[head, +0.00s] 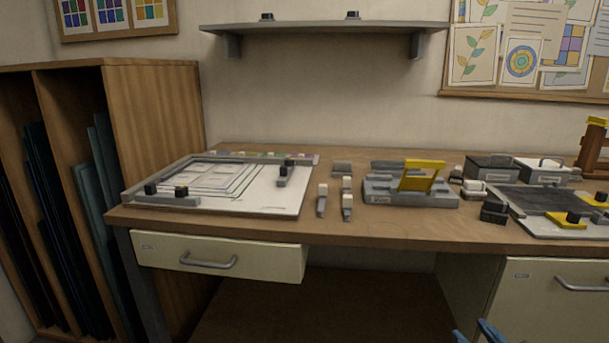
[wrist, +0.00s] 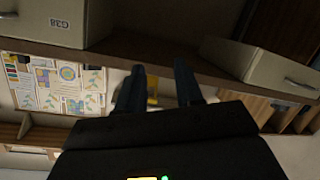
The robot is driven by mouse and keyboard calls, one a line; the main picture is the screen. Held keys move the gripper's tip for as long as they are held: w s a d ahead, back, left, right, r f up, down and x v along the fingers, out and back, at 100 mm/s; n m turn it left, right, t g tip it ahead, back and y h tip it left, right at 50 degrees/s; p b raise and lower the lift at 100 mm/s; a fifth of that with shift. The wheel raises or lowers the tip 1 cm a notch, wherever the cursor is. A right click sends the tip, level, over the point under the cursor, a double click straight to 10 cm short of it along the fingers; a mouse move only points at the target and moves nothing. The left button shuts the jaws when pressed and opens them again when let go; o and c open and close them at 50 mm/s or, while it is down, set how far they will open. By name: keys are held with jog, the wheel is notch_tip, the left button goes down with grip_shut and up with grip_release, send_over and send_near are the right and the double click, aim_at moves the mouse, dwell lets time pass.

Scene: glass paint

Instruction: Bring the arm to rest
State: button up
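My gripper (wrist: 160,82) shows in the wrist view with its two dark blue fingers apart. No object is held between them; a small yellow patch behind the gap looks like part of the background. In the head view, blue tips at the bottom right edge (head: 482,331) appear to be my gripper, low in front of the workbench (head: 400,228). The rest of my arm is out of the head view.
The bench holds a framed board (head: 255,205) at left, a grey stand with a yellow plate (head: 421,176), and grey bins (head: 490,167) at right. A drawer (head: 215,257) hangs below. A wooden rack (head: 155,110) stands left. A shelf (head: 320,28) is above.

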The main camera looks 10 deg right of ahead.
jog(key=s+a+f+m+p, duration=0.15)
jog(key=s+a, duration=0.35)
jog(key=s, duration=0.5)
jog(key=s+a+f+m+p, duration=0.15)
jog(key=s+a, duration=0.25)
jog(key=s, duration=0.6)
jog(key=s+r+y+p, duration=0.1)
jog(key=s+r, duration=0.3)
jog(key=s, duration=0.3)
jog(key=s+a+r+p, duration=0.1)
jog(key=s+r, duration=0.4)
jog(key=s, duration=0.3)
jog(key=shift+s+m+y, duration=0.25)
jog(key=shift+m+y, duration=0.05)
jog(key=shift+y, duration=0.1)
